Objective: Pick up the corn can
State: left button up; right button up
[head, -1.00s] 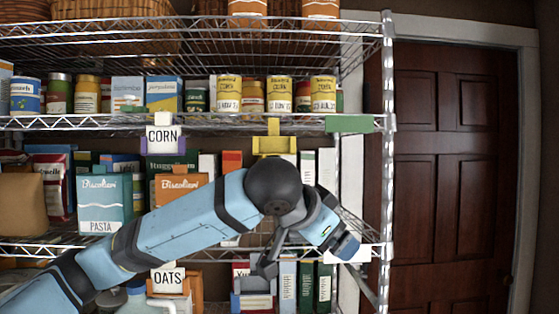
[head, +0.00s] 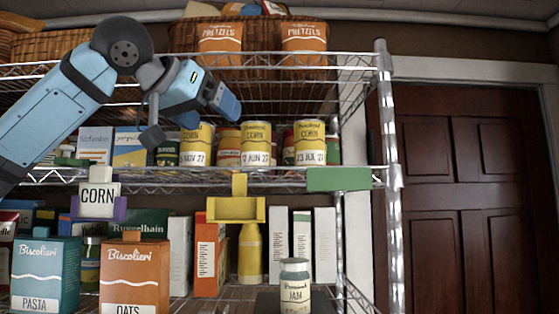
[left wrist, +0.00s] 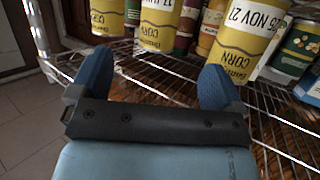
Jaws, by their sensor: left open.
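Three yellow corn cans stand in a row at the front of the upper shelf: one marked NOV 27 (head: 196,151), one marked JUN 27 (head: 256,146) and one marked JUL 27 (head: 310,143). My left gripper (head: 190,118) is open and empty in front of the left can, partly covering its top. In the left wrist view the cans appear upside down: the NOV 27 can (left wrist: 250,38) is beyond the right finger, the middle can (left wrist: 160,22) is ahead between the fingers (left wrist: 156,75), and the third (left wrist: 107,17) is at the left. The fingers appear apart from the cans. My right gripper is not in view.
The wire shelf edge (head: 270,180) runs below the cans, with a CORN sign (head: 97,197) and a green clip (head: 338,179) on it. Other jars and boxes (head: 132,146) crowd beside and behind. Pretzel baskets (head: 220,45) stand above. A post (head: 388,130) bounds the right.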

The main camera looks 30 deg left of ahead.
aim_at(247, 123)
pick_arm(q)
jog(key=w, duration=0.2)
jog(key=w+p, duration=0.1)
jog(key=w, duration=0.1)
jog(key=w+r, duration=0.1)
jog(key=w, duration=0.1)
jog(key=shift+w+p, duration=0.35)
jog(key=shift+w+r, duration=0.1)
jog(key=shift+w, duration=0.15)
jog(key=x, duration=0.3)
jog(key=p+x, duration=0.1)
jog(key=x, duration=0.1)
jog(key=shift+w+d+r, duration=0.1)
jog(key=shift+w+r, duration=0.15)
jog(key=shift+w, duration=0.15)
jog(key=shift+s, duration=0.15)
pick_arm(e)
jog(key=shift+s+r, duration=0.95)
jog(key=shift+r, duration=0.2)
pick_arm(q)
jog(key=shift+c, duration=0.3)
jog(key=c, duration=1.1)
